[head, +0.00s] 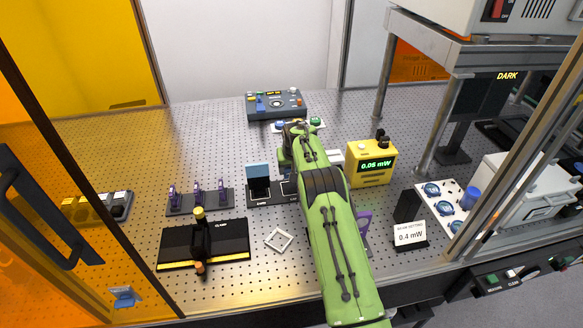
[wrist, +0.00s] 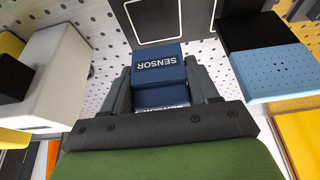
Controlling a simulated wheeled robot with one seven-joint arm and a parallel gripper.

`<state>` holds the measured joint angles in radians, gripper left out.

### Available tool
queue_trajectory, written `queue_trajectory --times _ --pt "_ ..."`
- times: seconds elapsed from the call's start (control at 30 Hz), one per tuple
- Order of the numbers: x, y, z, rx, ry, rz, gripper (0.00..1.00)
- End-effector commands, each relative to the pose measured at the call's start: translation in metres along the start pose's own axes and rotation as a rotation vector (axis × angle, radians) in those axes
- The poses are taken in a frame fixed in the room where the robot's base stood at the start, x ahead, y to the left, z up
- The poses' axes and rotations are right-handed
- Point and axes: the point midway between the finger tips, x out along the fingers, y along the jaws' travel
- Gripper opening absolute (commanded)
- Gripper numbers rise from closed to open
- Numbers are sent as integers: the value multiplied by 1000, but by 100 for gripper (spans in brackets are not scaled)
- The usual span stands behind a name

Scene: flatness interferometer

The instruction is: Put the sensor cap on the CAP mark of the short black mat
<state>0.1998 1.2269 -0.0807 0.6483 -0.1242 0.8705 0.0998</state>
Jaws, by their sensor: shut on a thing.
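The navy blue sensor cap (wrist: 158,66), lettered SENSOR, is between the two dark fingers of my gripper (wrist: 162,85) in the wrist view. My gripper is shut on it. A black mat (wrist: 160,20) with white outlines lies just beyond the cap at the top of that view. I cannot read a CAP mark on it. In the head view this mat (head: 262,201) lies at the middle of the perforated table, its right part hidden behind my green arm. My gripper and the cap are hidden by the arm there.
A light blue and black block (head: 258,176) stands at the mat's left end; it also shows in the wrist view (wrist: 265,70). A yellow meter (head: 371,164) reading 0.05 mW stands right of my arm. A control box (head: 275,104) is behind.

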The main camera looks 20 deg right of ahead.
Motion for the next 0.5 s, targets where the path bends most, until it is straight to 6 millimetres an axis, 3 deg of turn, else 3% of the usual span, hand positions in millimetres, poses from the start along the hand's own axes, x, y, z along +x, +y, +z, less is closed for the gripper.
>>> queue_trajectory --times 0.5 --pt "32 0 13 -1 0 0 26"
